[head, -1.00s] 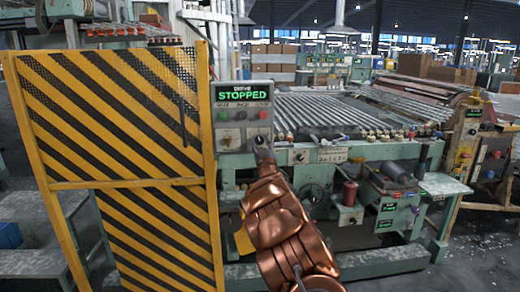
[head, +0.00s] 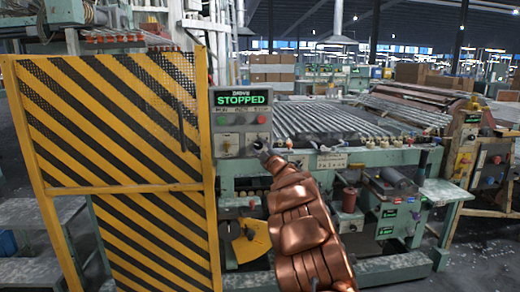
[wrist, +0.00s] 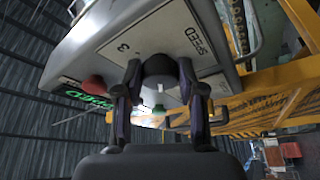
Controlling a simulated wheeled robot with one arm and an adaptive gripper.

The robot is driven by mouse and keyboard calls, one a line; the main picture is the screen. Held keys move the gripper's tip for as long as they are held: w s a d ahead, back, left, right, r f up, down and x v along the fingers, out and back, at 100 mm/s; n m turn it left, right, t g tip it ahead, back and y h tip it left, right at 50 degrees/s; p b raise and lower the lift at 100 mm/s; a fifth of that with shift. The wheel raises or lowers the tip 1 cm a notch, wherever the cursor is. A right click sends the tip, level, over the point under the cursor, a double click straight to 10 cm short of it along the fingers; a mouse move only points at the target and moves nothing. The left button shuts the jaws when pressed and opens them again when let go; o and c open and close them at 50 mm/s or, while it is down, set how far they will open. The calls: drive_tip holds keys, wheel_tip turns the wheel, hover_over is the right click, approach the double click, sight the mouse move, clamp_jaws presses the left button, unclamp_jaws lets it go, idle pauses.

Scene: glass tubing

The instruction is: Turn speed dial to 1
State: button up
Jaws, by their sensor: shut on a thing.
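The drive control box (head: 241,122) stands right of the striped gate, with a green STOPPED display (head: 241,98). My gripper (head: 260,148) is at the lower right of its front in the head view, where it hides the dial. In the wrist view, my gripper (wrist: 160,82) has its two fingers on either side of the round dark speed dial (wrist: 160,70), shut on it. SPEED is printed beside the dial and a 3 shows on the other side. A light mark shows on the dial's edge; its exact setting cannot be told.
A yellow-and-black striped gate (head: 120,150) stands close on the left. A red button (head: 262,119) and a green button (head: 222,120) are on the box, above another knob (head: 227,147). The machine bed of glass tubes (head: 340,118) stretches behind to the right.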

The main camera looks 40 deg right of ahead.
drive_tip(key=shift+n, duration=0.5)
drive_tip(key=o, duration=1.1)
drive_tip(key=shift+o, duration=0.2)
drive_tip(key=shift+s, duration=0.1)
drive_tip(key=shift+s+a+f+y, duration=0.15)
drive_tip(key=shift+s+y, duration=0.15)
drive_tip(key=shift+s, duration=0.2)
drive_tip(key=v, duration=1)
drive_tip(key=shift+s+a, duration=0.2)
drive_tip(key=shift+s, duration=0.1)
